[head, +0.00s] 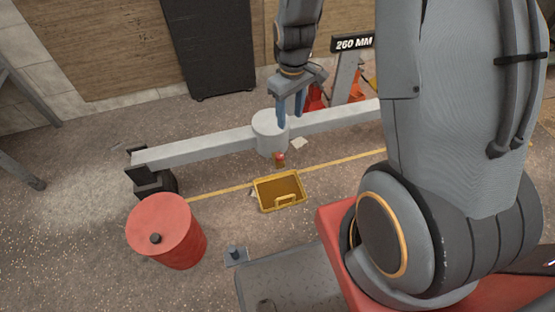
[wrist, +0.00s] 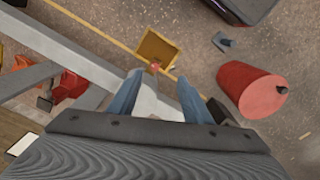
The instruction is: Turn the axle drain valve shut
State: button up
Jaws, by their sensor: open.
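The axle is a pale grey beam (head: 205,148) with a round housing (head: 268,133) at its middle. A small red valve handle (head: 279,157) shows low on the housing's front side, above a yellow tray (head: 267,208). In the wrist view the red handle (wrist: 155,67) shows just past the fingertips, against the tray (wrist: 148,40). My gripper (head: 290,119) has two blue fingers, apart and empty, at the top of the housing in the head view. In the wrist view my gripper (wrist: 160,78) has the pale housing between its fingers; I cannot tell whether they touch it. The handle's exact angle is too small to tell.
A red drum (head: 170,225) stands at the front left, near the black support (head: 155,184) under the beam's left end. A dark cabinet (head: 210,50) stands at the back wall.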

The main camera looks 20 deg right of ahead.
aim_at(280, 155)
jog(key=w+f+n+b, duration=0.1)
jog(key=f, duration=0.4)
jog(key=w+a+f+b, duration=0.1)
jog(key=w+f+b, duration=0.1)
jog(key=f, duration=0.4)
jog(key=w+f+n+b, duration=0.1)
jog(key=w+f+b, duration=0.1)
jog(key=f, duration=0.4)
jog(key=shift+w+a+f+n, duration=0.15)
jog(key=shift+w+f+n, duration=0.05)
jog(key=shift+n, duration=0.1)
jog(key=shift+f+b, duration=1.25)
jog(key=shift+f, duration=2.75)
jog(key=shift+c, duration=0.3)
jog(key=c, duration=1)
